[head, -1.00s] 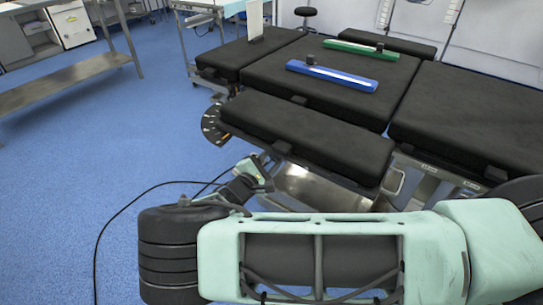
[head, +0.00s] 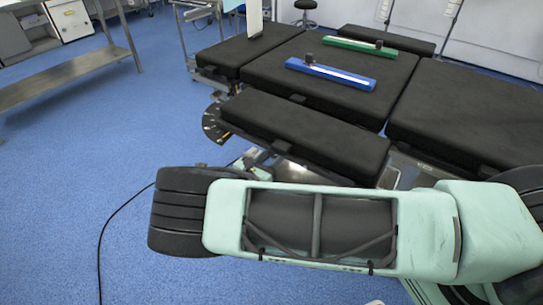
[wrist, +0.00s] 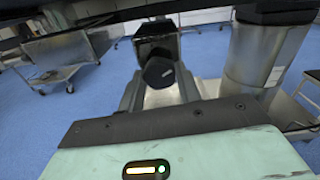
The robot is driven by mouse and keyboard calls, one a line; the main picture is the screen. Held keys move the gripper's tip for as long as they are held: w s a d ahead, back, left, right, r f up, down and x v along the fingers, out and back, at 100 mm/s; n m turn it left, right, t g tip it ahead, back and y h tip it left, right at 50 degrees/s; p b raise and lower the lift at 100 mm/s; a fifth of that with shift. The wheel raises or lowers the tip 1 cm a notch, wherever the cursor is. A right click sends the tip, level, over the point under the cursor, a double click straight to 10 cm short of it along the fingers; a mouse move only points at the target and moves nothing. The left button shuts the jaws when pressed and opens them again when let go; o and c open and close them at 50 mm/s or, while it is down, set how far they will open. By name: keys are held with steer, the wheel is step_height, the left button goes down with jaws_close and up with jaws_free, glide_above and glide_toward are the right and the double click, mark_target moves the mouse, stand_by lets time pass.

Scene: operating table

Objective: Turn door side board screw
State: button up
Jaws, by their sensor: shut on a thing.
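The door-side board appears to be the near black padded board (head: 305,135), along the front edge of the operating table (head: 340,90). In the wrist view my gripper (wrist: 158,82) is shut on a dark knob (wrist: 158,72), which looks like the board screw, under the table. The knob sits between the two grey fingers, and its lower part is hidden by them. In the head view my arm covers most of the gripper and the screw.
A blue bar (head: 330,73) and a green bar (head: 360,46) lie on the table pads. A thick metal column (wrist: 253,55) stands right of the gripper. A steel trolley (wrist: 62,60) stands far left. Open blue floor (head: 90,130) lies left of the table.

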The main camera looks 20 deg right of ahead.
steer(key=n, duration=0.6)
steer(key=shift+s, duration=0.1)
steer(key=n, duration=0.5)
steer(key=shift+n+p, duration=0.3)
steer(key=shift+n, duration=0.1)
steer(key=o, duration=1)
steer(key=b+v, duration=0.1)
steer(key=v, duration=1.6)
steer(key=shift+s+a, duration=0.15)
steer(key=shift+r, duration=0.1)
